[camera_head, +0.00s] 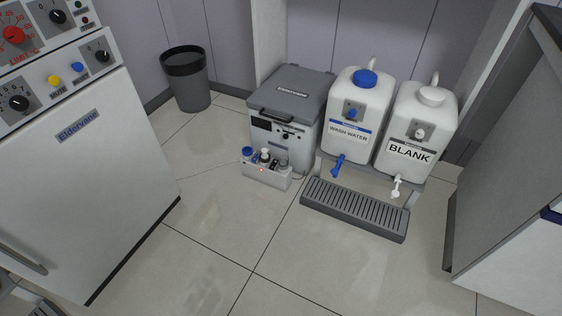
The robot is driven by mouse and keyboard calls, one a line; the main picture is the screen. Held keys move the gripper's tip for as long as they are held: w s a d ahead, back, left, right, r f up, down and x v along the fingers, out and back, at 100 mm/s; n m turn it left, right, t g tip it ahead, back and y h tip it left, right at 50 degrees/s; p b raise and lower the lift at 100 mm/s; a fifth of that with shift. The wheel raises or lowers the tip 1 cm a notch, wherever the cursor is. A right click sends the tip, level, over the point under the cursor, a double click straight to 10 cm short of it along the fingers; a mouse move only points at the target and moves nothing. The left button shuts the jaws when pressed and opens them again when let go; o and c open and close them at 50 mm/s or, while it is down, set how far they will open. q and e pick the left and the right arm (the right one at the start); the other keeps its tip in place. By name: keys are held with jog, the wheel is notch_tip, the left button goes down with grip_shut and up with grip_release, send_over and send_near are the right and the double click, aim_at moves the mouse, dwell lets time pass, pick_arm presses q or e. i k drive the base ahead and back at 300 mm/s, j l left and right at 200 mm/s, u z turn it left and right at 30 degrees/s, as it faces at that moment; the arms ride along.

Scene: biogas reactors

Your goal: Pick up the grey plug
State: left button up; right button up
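I cannot make out a grey plug for certain. A small white box (266,178) with a red light sits on the floor in front of a grey-lidded unit. Several small items stand in it, among them a blue-capped one (247,151), a white-topped one (265,154) and a small grey one (284,163) at its right end. These are too small to tell whether one is the plug. Neither of my grippers shows clearly. A dark grey part at the bottom left corner is cut off, and I cannot tell what it is.
The grey-lidded unit (291,92) stands by the wall. Right of it are a "WASH WATER" canister (356,108) and a "BLANK" canister (416,125), above a slatted drip tray (353,207). A bin (187,80) stands behind. A white cabinet (85,170) bounds the left. The middle floor is clear.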

aim_at(283, 163)
jog(key=i+j+u, duration=0.15)
jog(key=i, duration=0.8)
